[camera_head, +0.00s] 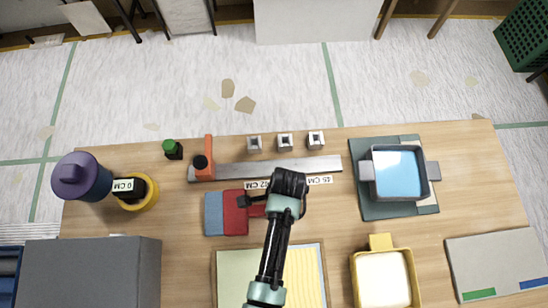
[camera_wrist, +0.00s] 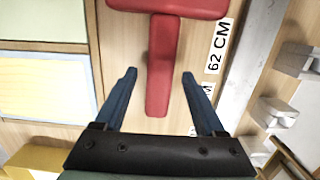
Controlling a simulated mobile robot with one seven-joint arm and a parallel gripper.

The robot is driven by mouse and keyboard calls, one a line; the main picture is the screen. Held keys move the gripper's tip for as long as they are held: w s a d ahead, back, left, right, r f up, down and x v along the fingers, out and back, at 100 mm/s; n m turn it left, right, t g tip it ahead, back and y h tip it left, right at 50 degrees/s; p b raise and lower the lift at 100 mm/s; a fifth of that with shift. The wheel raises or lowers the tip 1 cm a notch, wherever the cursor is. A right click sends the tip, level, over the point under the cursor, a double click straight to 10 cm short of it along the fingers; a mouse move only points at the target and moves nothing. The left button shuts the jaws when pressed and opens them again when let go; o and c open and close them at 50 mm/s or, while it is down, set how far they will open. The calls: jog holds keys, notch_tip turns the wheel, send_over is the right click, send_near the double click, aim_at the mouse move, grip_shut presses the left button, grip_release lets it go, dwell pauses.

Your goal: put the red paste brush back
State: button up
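The red paste brush (camera_head: 235,213) lies on the wooden table left of centre, its head to the left and its handle to the right. A blue-grey part (camera_head: 213,214) adjoins the head's left side. In the wrist view, the brush's red handle (camera_wrist: 163,60) runs between the two blue fingers, with its head at the top edge. My gripper (camera_wrist: 160,74) is open, with a gap on both sides of the handle. In the head view, my gripper (camera_head: 245,203) is over the brush and hides part of the handle.
A metal straightedge (camera_head: 260,168) with several small grey blocks (camera_head: 285,141) lies behind the brush. An orange-handled tool (camera_head: 204,160) is at its left end. A blue-filled bucket (camera_head: 398,172) stands right, a yellow tray (camera_head: 382,280) at front right, and a purple pot (camera_head: 82,178) far left.

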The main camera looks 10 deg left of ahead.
notch_tip(320, 180, up, 12)
jog(key=d+f, duration=0.1)
jog(key=w+d+r+n+t, duration=0.2)
jog(key=w+r+n+t, duration=0.5)
jog(key=w+r, duration=1.1)
jog(key=w+r+n+t+h, duration=0.15)
jog(key=r+t, duration=0.25)
jog(key=r, duration=0.5)
jog(key=w+r+m+t+y, duration=0.1)
jog(key=w+r+t, duration=0.25)
jog(key=r, duration=0.45)
notch_tip(320, 180, up, 16)
jog(key=s+n+t, duration=0.2)
jog(key=n+t, duration=0.2)
jog(key=t, duration=0.2)
jog(key=s+r+n+t, duration=0.1)
jog(key=s+r+t, duration=0.2)
jog(key=s+r, duration=0.3)
jog(key=s+r+n+t, duration=0.2)
jog(key=s+r+t, duration=0.2)
jog(key=r, duration=0.9)
jog(key=shift+s+d+h+p, duration=0.35)
jog(key=shift+s+p, duration=0.1)
jog(key=shift+s, duration=0.45)
